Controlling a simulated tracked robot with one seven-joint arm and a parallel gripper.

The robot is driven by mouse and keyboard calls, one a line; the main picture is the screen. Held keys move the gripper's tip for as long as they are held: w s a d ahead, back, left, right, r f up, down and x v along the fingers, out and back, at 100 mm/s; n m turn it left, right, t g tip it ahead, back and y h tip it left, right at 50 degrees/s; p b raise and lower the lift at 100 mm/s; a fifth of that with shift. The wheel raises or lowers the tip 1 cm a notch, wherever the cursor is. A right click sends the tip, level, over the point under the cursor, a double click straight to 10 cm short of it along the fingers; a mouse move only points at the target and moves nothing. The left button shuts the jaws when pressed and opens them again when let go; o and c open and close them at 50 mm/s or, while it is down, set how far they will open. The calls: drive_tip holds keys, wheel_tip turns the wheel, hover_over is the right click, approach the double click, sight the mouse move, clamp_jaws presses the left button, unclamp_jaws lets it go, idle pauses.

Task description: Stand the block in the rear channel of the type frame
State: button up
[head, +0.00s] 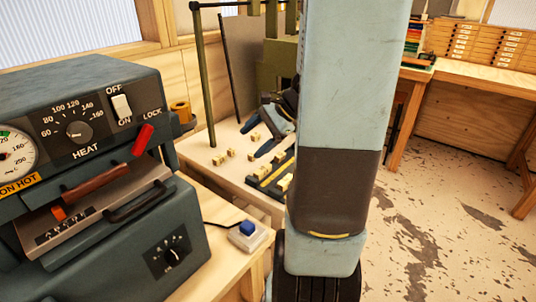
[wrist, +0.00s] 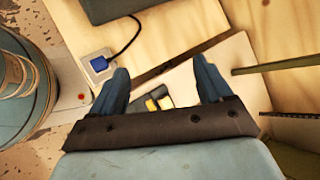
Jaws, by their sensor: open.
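The dark type frame (head: 262,184) lies on the pale table, partly hidden behind my arm. A small pale block (head: 285,182) is on the frame; I cannot tell in which channel. More small pale blocks (head: 218,160) lie loose on the table left of the frame. My gripper (head: 263,140), with blue fingers, is open above the table behind the frame. In the wrist view my gripper (wrist: 160,84) has its fingers wide apart with nothing held. Between them, below, show part of the dark frame (wrist: 138,105) and a yellowish block (wrist: 152,104).
A heated press (head: 90,170) with a red lever stands at the left. A blue push button (head: 248,228) sits on the wooden bench in front. A green upright post (head: 205,80) rises beside the loose blocks. A workbench (head: 480,75) stands at the right, across open floor.

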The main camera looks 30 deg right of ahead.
drive_tip(key=w+d+f+m+t, duration=0.2)
drive_tip(key=d+f+m+t, duration=0.45)
drive_tip(key=d, duration=0.55)
drive_tip(key=m+t+h, duration=0.2)
drive_tip(key=m+h, duration=0.1)
drive_tip(key=m, duration=0.6)
approach(282, 155)
drive_tip(key=shift+g, duration=0.25)
drive_tip(key=v, duration=0.4)
drive_tip(key=shift+w+d+r, duration=0.1)
drive_tip(key=shift+r, duration=0.1)
drive_tip(key=shift+w+f, duration=0.15)
drive_tip(key=x, duration=1.3)
drive_tip(key=shift+w, duration=0.15)
drive_tip(key=shift+c, duration=0.2)
drive_tip(key=c, duration=1.2)
